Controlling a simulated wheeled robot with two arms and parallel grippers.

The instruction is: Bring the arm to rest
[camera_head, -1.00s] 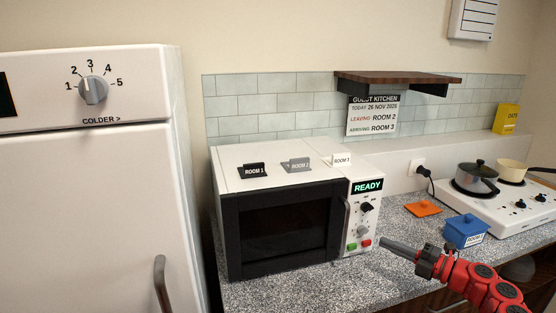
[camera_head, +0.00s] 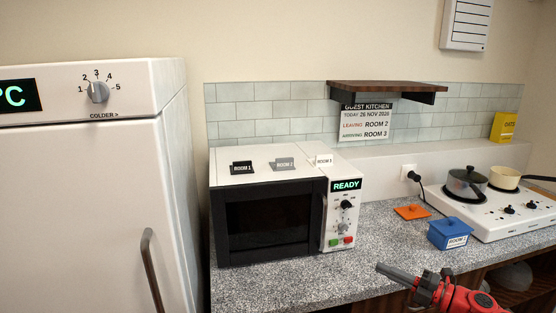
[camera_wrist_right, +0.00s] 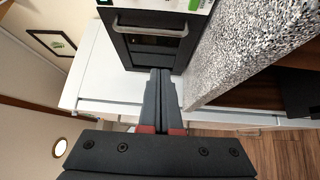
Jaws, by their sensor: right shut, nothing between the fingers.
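My right gripper (camera_head: 382,268) is shut and empty at the lower right of the head view, in front of the countertop's front edge. Its red arm comes in from the bottom right. In the right wrist view the two dark fingers (camera_wrist_right: 161,72) lie together, pointing toward the microwave front (camera_wrist_right: 152,42). The white microwave (camera_head: 268,215) stands on the counter, its door shut and its display reading READY. The gripper is apart from it. My left gripper is not in view.
A speckled counter (camera_head: 300,275) carries a blue box (camera_head: 450,232), an orange piece (camera_head: 412,212) and a white hob (camera_head: 510,215) with a grey pot (camera_head: 464,184) and a cream pan (camera_head: 504,178). A white fridge (camera_head: 80,200) stands left. A wooden shelf (camera_head: 385,88) hangs above.

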